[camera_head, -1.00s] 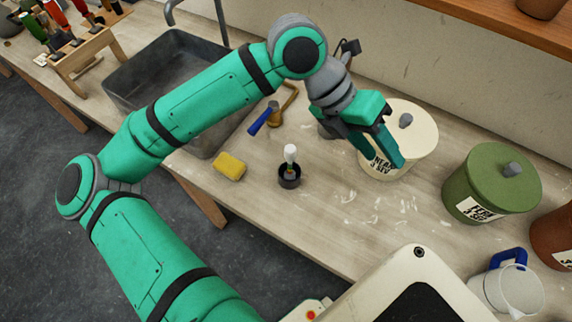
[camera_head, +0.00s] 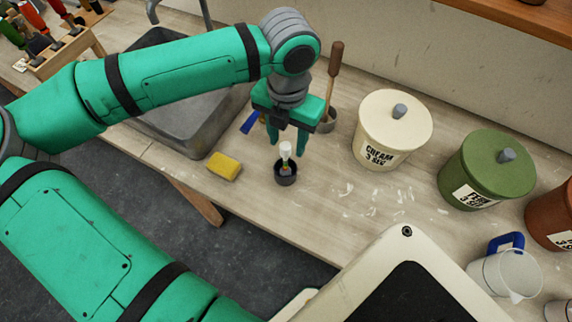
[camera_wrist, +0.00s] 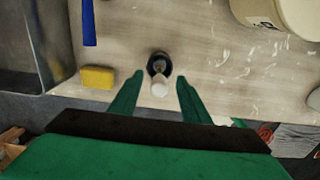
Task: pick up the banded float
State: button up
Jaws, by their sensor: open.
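The float (camera_head: 285,149) stands roughly upright in a small dark cup (camera_head: 286,179) on the bench, its white end up and a narrower coloured part below. Its bands are too small to make out. In the wrist view the white end (camera_wrist: 159,89) lies between my fingers, with the dark cup (camera_wrist: 158,61) beyond. My gripper (camera_head: 286,147) points down above the cup, open, a finger on either side of the float's top. It also shows in the wrist view (camera_wrist: 160,78), with gaps on both sides of the float. The cup hides the float's lower end.
A yellow sponge (camera_head: 224,166) lies left of the cup, near the front edge. A sink (camera_head: 185,115) and a blue-handled tool (camera_head: 249,123) are behind. A pot with a wooden-handled tool (camera_head: 334,75) stands behind right. Cream (camera_head: 377,155) and green (camera_head: 511,181) canisters stand right.

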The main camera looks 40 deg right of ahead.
aim_at(286, 156)
jog(key=shift+s+a+f, duration=0.1)
jog(key=shift+a+f, duration=0.05)
jog(key=shift+f, duration=1.4)
jog(key=shift+a+f, duration=0.15)
jog(key=shift+f, duration=1.35)
grip_shut()
